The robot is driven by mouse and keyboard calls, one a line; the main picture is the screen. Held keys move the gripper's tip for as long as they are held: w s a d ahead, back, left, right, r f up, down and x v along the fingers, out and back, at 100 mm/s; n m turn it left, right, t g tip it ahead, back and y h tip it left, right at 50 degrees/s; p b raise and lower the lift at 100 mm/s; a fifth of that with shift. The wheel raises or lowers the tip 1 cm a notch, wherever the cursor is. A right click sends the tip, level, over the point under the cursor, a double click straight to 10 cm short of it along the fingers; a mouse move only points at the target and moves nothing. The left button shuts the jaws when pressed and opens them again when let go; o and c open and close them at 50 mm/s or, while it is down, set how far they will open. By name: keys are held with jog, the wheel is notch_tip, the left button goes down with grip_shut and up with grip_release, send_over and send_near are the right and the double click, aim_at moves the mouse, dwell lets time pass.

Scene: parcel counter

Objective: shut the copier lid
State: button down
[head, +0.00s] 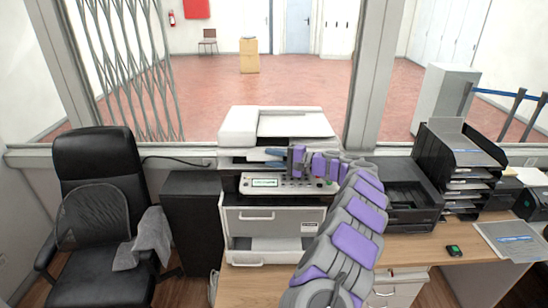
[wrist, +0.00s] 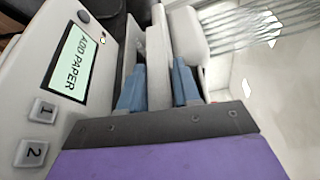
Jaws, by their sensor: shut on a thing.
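The white copier (head: 236,190) stands on the counter, with a control panel and screen on its front. Its lid (head: 240,125) shows as the light top part, and a gap shows under its front edge; how far it is tilted is hard to tell. My gripper (head: 272,155) is at the lid's front edge, above the panel. In the wrist view, the blue fingers of my gripper (wrist: 158,90) lie on both sides of a white edge of the lid (wrist: 158,50) and are shut on it. The copier screen (wrist: 78,55) reads "ADD PAPER".
A lower copier drawer (head: 266,246) stands pulled out. A black printer (head: 405,195) and a black paper tray stack (head: 460,160) stand to the right. A black office chair (head: 100,165) with a grey cloth (head: 150,240) is at left. A glazed partition stands behind.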

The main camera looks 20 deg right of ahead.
jog(key=shift+f, duration=0.1)
jog(key=c, duration=1)
grip_release()
jog(key=shift+w, duration=0.1)
jog(key=shift+d, duration=0.1)
jog(key=shift+s+d, duration=0.25)
jog(key=shift+s, duration=0.05)
jog(key=p+v, duration=0.2)
jog(key=v, duration=1.4)
jog(key=shift+s+d, duration=0.1)
jog(key=shift+d, duration=0.15)
